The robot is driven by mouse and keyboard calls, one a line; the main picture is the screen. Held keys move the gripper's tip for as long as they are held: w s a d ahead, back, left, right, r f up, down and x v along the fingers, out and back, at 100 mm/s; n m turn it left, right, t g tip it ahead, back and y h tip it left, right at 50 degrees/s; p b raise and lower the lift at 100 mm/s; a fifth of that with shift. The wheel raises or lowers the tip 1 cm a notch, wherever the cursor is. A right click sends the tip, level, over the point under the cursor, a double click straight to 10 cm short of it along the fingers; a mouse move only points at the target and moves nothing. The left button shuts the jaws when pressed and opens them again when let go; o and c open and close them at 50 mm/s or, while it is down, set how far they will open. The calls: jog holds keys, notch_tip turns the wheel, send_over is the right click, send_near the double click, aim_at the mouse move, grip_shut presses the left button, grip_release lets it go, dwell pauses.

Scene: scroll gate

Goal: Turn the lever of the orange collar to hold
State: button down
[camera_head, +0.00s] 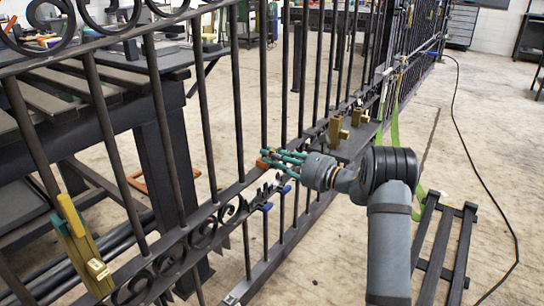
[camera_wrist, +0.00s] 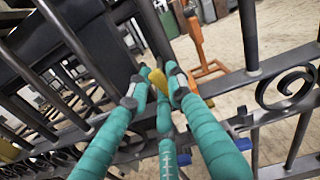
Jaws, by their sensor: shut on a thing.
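My gripper (camera_head: 270,160) has teal fingers and reaches from the right to the bars of the dark iron gate (camera_head: 205,215). In the wrist view, my fingertips (camera_wrist: 160,85) close from both sides around a small yellow lever (camera_wrist: 158,78). A small orange patch, which looks like the orange collar (camera_head: 262,163), shows at the fingertips in the head view. The fingers hide most of the collar and lever, so the lever's exact angle cannot be told.
Blue pieces (camera_head: 267,206) sit on the short bars below my gripper. A brass bar with yellow and teal parts (camera_head: 85,250) stands at the left. Brass blocks (camera_head: 338,132) sit on a dark plate. Scrollwork and upright bars crowd the fingers. An orange stand (camera_wrist: 203,50) is behind the gate.

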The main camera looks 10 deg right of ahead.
jog(key=p, duration=0.1)
jog(key=r+m+p, duration=0.1)
jog(key=shift+w+d+p, duration=0.15)
jog(key=shift+d+p, duration=0.05)
jog(key=shift+p, duration=0.1)
jog(key=shift+w+d+m+p, duration=0.15)
jog(key=shift+m+p, duration=0.25)
jog(key=shift+p, duration=0.4)
jog(key=shift+w+d+m+p, duration=0.2)
jog(key=shift+m+p, duration=0.5)
jog(key=shift+p, duration=0.3)
jog(key=shift+w+d+f, duration=0.1)
jog(key=shift+f, duration=0.2)
jog(key=c, duration=1.8)
grip_release()
jog(key=v, duration=1.2)
